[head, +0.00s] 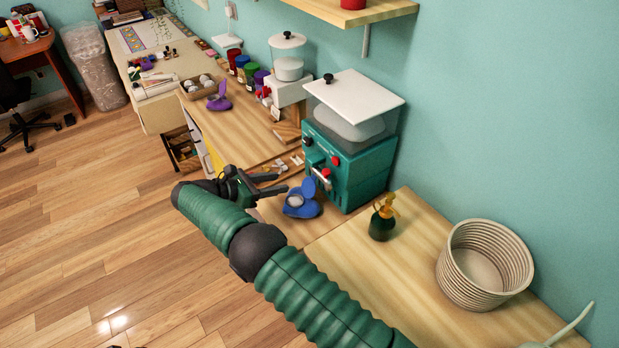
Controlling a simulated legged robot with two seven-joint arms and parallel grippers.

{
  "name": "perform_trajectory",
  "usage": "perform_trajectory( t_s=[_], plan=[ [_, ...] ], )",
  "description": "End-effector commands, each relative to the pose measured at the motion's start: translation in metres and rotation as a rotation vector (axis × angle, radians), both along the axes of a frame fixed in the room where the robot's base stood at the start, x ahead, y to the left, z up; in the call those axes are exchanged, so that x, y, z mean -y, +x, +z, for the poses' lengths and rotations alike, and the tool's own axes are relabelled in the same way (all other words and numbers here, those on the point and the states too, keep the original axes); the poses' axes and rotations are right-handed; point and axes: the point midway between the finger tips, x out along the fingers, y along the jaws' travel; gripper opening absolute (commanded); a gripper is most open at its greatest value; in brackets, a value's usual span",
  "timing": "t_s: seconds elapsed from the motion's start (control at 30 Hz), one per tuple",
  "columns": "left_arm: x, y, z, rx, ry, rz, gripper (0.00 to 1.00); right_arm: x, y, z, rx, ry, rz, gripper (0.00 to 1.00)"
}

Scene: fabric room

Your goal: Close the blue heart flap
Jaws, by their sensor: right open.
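The blue heart case (300,206) sits on the wooden counter in front of the teal machine, near the middle of the head view. Its heart flap (308,188) stands raised at the back, and a pale round piece shows in its base. My right gripper (279,182) is open and empty, just left of the blue heart, its fingers pointing right toward it. I see no clear contact between them. My green right arm crosses the lower middle and hides part of the counter. My left gripper is not in view.
The teal machine (345,165) stands close behind the blue heart. A purple heart case (219,98) sits open farther back. A dark spray bottle (382,221) and a coiled basket (485,264) stand on the right counter. Small pale pieces lie behind my gripper.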

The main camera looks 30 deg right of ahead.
Motion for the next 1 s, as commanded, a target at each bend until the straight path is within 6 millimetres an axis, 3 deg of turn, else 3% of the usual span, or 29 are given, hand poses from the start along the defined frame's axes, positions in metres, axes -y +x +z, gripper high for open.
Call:
perform_trajectory(
  t_s=[0.2,0.4,0.57,0.83,1.0],
  plan=[
    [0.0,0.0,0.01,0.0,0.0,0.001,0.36,0.065,0.002,-0.022,-0.001,0.011,-0.005,0.42],
    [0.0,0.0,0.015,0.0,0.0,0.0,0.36,0.107,0.005,-0.041,0.001,0.016,-0.004,0.42],
    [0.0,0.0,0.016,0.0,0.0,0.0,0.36,0.117,0.007,-0.046,0.003,0.012,-0.002,0.42],
    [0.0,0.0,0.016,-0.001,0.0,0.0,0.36,0.115,0.007,-0.046,0.004,0.01,-0.001,0.41],
    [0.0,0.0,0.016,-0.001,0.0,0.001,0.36,0.118,0.007,-0.047,0.004,0.013,-0.002,0.18]
  ],
)
